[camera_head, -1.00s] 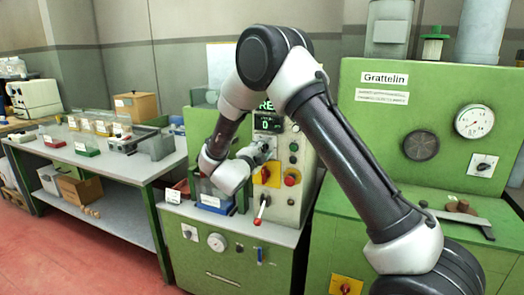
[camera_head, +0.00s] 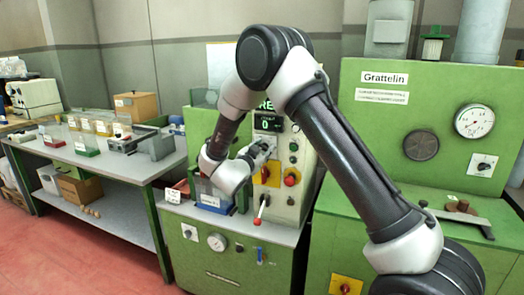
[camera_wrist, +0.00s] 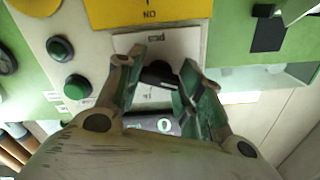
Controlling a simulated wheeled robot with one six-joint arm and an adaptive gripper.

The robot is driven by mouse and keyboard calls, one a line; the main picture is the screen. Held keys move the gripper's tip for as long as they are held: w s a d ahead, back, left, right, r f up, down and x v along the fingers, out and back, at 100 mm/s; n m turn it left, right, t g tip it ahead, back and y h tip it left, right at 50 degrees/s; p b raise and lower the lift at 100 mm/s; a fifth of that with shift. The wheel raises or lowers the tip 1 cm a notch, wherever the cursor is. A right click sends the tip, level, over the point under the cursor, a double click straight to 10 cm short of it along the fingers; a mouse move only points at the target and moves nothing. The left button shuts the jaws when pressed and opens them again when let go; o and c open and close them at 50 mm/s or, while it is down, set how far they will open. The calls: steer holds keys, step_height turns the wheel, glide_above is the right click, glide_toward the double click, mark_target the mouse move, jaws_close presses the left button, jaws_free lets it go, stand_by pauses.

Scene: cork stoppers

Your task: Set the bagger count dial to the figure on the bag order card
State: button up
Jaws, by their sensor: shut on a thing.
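The count dial (camera_wrist: 158,73) is a small black knob on a white plate marked "pcs" in the wrist view. My gripper (camera_wrist: 155,78) has one finger on each side of the knob and is shut on it. In the head view my gripper (camera_head: 263,150) is at the front of the grey bagger panel (camera_head: 298,175), hiding the dial. The bagger display (camera_head: 267,124) shows a green 0; this digit also shows upside down in the wrist view (camera_wrist: 164,126). A small white card (camera_head: 173,196) stands at the left of the machine's top; I cannot read it or tell if it is the order card.
A red button on a yellow plate (camera_head: 290,179) and a red-knobbed lever (camera_head: 261,213) are close below my gripper. Green buttons (camera_wrist: 76,87) lie beside the dial. A blue bin (camera_head: 213,204) stands left of the panel. The green Grattelin machine (camera_head: 380,125) stands right.

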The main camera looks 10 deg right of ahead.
steer(key=shift+f+n, duration=0.1)
steer(key=shift+n, duration=2.1)
steer(key=shift+s, duration=0.1)
steer(key=o, duration=1)
steer(key=v, duration=1.2)
